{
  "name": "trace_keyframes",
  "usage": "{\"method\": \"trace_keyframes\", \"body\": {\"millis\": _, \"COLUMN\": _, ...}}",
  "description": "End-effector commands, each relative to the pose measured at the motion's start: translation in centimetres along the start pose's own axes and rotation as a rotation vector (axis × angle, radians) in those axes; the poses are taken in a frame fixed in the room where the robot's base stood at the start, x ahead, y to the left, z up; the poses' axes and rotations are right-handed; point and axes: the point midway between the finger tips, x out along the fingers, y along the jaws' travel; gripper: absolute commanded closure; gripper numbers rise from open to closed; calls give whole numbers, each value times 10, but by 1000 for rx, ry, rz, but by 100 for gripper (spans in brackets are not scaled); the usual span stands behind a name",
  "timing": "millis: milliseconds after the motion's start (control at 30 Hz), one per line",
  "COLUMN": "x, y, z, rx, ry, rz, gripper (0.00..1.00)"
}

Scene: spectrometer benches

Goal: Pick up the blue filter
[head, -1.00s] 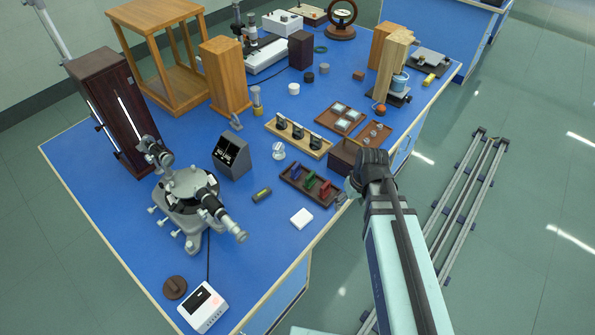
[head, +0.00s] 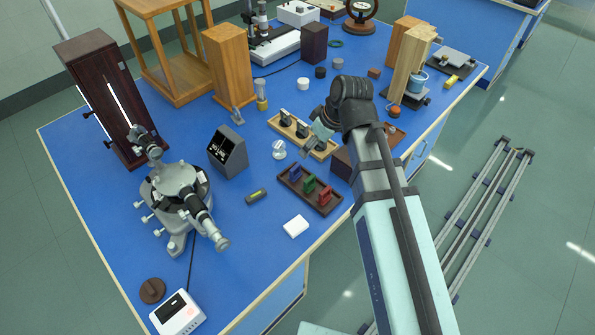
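The blue filter (head: 295,171) stands at the left end of a small dark wooden rack (head: 290,187) on the blue bench. A green filter (head: 309,184) and a red filter (head: 325,196) stand beside it in the same rack. My gripper (head: 316,136) is over the bench, up and to the right of the blue filter in the picture and apart from it. It overlaps the right part of a light wooden holder (head: 313,150). The fingers are small and partly hidden by my wrist, so I cannot tell whether they are open.
A dark wooden box (head: 341,163) stands right of the rack, partly behind my arm. A white block (head: 296,226) lies in front of the rack, and a dark display unit (head: 229,150) stands to its left. A spectrometer (head: 180,195) is at the left. Bare bench lies around the white block.

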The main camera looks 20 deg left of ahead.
Motion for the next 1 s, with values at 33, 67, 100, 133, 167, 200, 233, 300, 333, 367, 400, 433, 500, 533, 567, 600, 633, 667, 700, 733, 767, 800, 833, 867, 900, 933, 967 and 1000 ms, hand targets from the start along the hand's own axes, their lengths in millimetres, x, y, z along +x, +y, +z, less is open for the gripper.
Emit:
{"method": "trace_keyframes", "body": {"millis": 33, "x": 6, "y": 0, "z": 0, "rx": 1, "ry": -3, "rz": -3, "gripper": 23}}
{"method": "trace_keyframes", "body": {"millis": 67, "x": 10, "y": 0, "z": 0, "rx": 1, "ry": -3, "rz": -2, "gripper": 23}}
{"method": "trace_keyframes", "body": {"millis": 100, "x": 15, "y": 0, "z": 0, "rx": 1, "ry": -3, "rz": -2, "gripper": 23}}
{"method": "trace_keyframes", "body": {"millis": 133, "x": 20, "y": 0, "z": 0, "rx": 1, "ry": -4, "rz": -3, "gripper": 23}}
{"method": "trace_keyframes", "body": {"millis": 167, "x": 24, "y": 0, "z": 0, "rx": 1, "ry": -4, "rz": -2, "gripper": 23}}
{"method": "trace_keyframes", "body": {"millis": 200, "x": 30, "y": 0, "z": 0, "rx": 1, "ry": -4, "rz": -2, "gripper": 23}}
{"method": "trace_keyframes", "body": {"millis": 233, "x": 34, "y": 0, "z": 0, "rx": 2, "ry": -4, "rz": -3, "gripper": 23}}
{"method": "trace_keyframes", "body": {"millis": 300, "x": 44, "y": 0, "z": 0, "rx": 2, "ry": -4, "rz": -2, "gripper": 23}}
{"method": "trace_keyframes", "body": {"millis": 333, "x": 48, "y": 0, "z": 0, "rx": 2, "ry": -4, "rz": -2, "gripper": 23}}
{"method": "trace_keyframes", "body": {"millis": 367, "x": 53, "y": 0, "z": 0, "rx": 2, "ry": -4, "rz": -2, "gripper": 23}}
{"method": "trace_keyframes", "body": {"millis": 400, "x": 58, "y": 0, "z": 0, "rx": 2, "ry": -4, "rz": -1, "gripper": 23}}
{"method": "trace_keyframes", "body": {"millis": 433, "x": 63, "y": 0, "z": 0, "rx": 2, "ry": -5, "rz": -2, "gripper": 23}}
{"method": "trace_keyframes", "body": {"millis": 500, "x": 72, "y": 0, "z": 0, "rx": 3, "ry": -4, "rz": -1, "gripper": 23}}
{"method": "trace_keyframes", "body": {"millis": 533, "x": 77, "y": 0, "z": 0, "rx": 3, "ry": -4, "rz": -2, "gripper": 23}}
{"method": "trace_keyframes", "body": {"millis": 567, "x": 81, "y": 0, "z": 0, "rx": 3, "ry": -4, "rz": -1, "gripper": 23}}
{"method": "trace_keyframes", "body": {"millis": 600, "x": 86, "y": 0, "z": 0, "rx": 3, "ry": -4, "rz": -1, "gripper": 23}}
{"method": "trace_keyframes", "body": {"millis": 633, "x": 90, "y": 0, "z": 0, "rx": 3, "ry": -4, "rz": -1, "gripper": 23}}
{"method": "trace_keyframes", "body": {"millis": 667, "x": 94, "y": 0, "z": 0, "rx": 3, "ry": -4, "rz": -1, "gripper": 23}}
{"method": "trace_keyframes", "body": {"millis": 700, "x": 98, "y": 0, "z": 0, "rx": 3, "ry": -3, "rz": 0, "gripper": 23}}
{"method": "trace_keyframes", "body": {"millis": 733, "x": 100, "y": 0, "z": 0, "rx": 2, "ry": -3, "rz": 0, "gripper": 23}}
{"method": "trace_keyframes", "body": {"millis": 767, "x": 103, "y": 0, "z": 0, "rx": 3, "ry": -3, "rz": -1, "gripper": 23}}
{"method": "trace_keyframes", "body": {"millis": 800, "x": 106, "y": 0, "z": 0, "rx": 3, "ry": -3, "rz": -1, "gripper": 23}}
{"method": "trace_keyframes", "body": {"millis": 833, "x": 107, "y": 0, "z": 0, "rx": 3, "ry": -3, "rz": 0, "gripper": 23}}
{"method": "trace_keyframes", "body": {"millis": 867, "x": 109, "y": 0, "z": 0, "rx": 3, "ry": -2, "rz": 0, "gripper": 23}}
{"method": "trace_keyframes", "body": {"millis": 900, "x": 110, "y": 0, "z": 0, "rx": 3, "ry": -2, "rz": 1, "gripper": 23}}
{"method": "trace_keyframes", "body": {"millis": 933, "x": 110, "y": 0, "z": 0, "rx": 3, "ry": -1, "rz": 1, "gripper": 23}}
{"method": "trace_keyframes", "body": {"millis": 967, "x": 111, "y": 0, "z": 0, "rx": 3, "ry": -1, "rz": 1, "gripper": 23}}
{"method": "trace_keyframes", "body": {"millis": 1000, "x": 112, "y": 0, "z": 0, "rx": 3, "ry": -1, "rz": 1, "gripper": 23}}
